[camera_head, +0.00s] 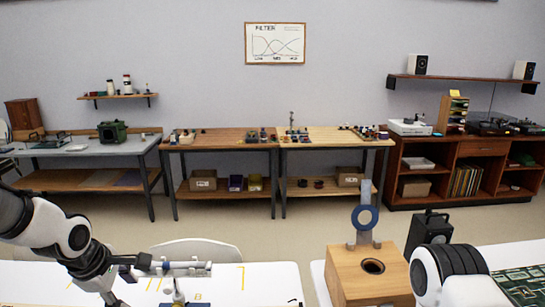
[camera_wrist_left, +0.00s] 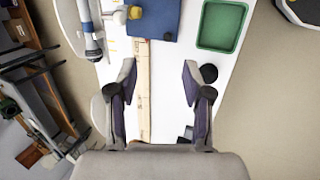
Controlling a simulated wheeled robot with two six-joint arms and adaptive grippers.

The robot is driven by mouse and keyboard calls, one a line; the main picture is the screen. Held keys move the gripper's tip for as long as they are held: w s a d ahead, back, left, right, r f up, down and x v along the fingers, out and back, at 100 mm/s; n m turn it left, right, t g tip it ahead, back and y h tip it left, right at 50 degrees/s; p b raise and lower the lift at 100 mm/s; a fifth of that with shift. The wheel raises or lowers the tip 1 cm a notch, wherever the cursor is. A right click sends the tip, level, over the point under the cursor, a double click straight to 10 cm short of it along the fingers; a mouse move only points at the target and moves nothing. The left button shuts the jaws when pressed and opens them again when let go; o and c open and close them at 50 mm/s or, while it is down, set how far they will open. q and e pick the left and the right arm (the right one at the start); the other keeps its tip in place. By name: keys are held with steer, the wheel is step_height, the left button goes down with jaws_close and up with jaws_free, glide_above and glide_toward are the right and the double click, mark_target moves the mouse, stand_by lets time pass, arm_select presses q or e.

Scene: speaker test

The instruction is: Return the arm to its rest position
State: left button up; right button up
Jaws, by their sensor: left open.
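My left arm (camera_head: 75,240) comes in from the left over the white table (camera_head: 235,282) in the head view. My left gripper (camera_wrist_left: 159,78) is open and empty in the wrist view, its fingers spread above the table. A pale wooden strip (camera_wrist_left: 143,100) lies below, between the fingers in the picture. Part of my right arm (camera_head: 452,272) shows at the lower right of the head view; its gripper is not visible.
A wooden box (camera_head: 348,276) with a round hole and a black speaker (camera_head: 430,228) stand at the right. A green tray (camera_wrist_left: 222,25) and blue mat (camera_wrist_left: 153,18) lie beyond the gripper. A chair back (camera_head: 195,248) rises behind the table.

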arm_select(q)
steer(key=s+f+g, duration=0.3)
steer(key=s+f, duration=0.1)
steer(key=f, duration=0.7)
steer(key=s+d+f+m+g, duration=0.25)
steer(key=s+f+m, duration=0.25)
steer(key=s+f, duration=0.7)
steer(key=s+d+f+m+g, duration=0.25)
steer(key=s+f+m, duration=0.35)
steer(key=s+f, duration=0.65)
steer(key=m+t, duration=0.1)
steer(key=m, duration=0.1)
steer(key=w+r+m+t, duration=0.1)
steer(key=m, duration=0.1)
steer(key=r+m+t+y, duration=0.1)
steer(key=m, duration=0.2)
steer(key=shift+w+a+r+t, duration=0.15)
steer(key=shift+w+r+t, duration=0.05)
steer(key=shift+w+t, duration=0.1)
